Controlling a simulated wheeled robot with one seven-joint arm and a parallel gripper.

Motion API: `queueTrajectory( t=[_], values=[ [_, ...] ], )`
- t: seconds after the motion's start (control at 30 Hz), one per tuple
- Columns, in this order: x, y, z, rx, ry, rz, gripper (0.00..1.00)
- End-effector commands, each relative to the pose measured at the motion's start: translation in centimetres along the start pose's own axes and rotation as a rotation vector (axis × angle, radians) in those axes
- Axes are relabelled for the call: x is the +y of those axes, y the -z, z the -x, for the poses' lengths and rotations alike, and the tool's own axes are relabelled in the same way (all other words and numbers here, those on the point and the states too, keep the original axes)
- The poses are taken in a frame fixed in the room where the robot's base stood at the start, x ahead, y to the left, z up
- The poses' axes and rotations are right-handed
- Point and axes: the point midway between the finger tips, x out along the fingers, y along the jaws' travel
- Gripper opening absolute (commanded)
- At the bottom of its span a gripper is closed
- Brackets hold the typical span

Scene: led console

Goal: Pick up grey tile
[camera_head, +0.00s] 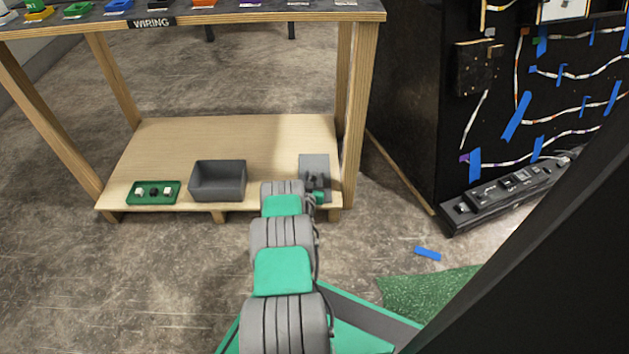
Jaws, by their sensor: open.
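The grey tile (314,162) is a flat grey piece on the right part of the low wooden shelf, close to the right leg. Its far part shows; my gripper hides some of its near part. My gripper (315,180) is small and dark in this view, at the end of my grey and green arm. It is open and overlaps the tile in the picture. I cannot tell how high it is above the tile or whether it touches it.
A grey open bin (217,196) stands left of the tile on the shelf (240,140). A green tray (133,199) with small white and black pieces lies further left. The upper tabletop (230,17) overhangs the shelf. A black wired panel (410,120) stands to the right.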

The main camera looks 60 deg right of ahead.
Motion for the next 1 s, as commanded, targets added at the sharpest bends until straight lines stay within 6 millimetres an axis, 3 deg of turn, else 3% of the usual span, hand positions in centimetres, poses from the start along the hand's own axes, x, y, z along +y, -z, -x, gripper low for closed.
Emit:
queueTrajectory(
  t=[0.07,0.6,1.0],
  values=[
    [-0.02,0.08,0.03,0.000,0.000,0.000,0.42],
    [-0.03,0.05,0.06,-0.001,0.000,-0.001,0.00],
    [0.00,0.04,0.07,-0.001,0.000,-0.001,0.00]
  ],
)
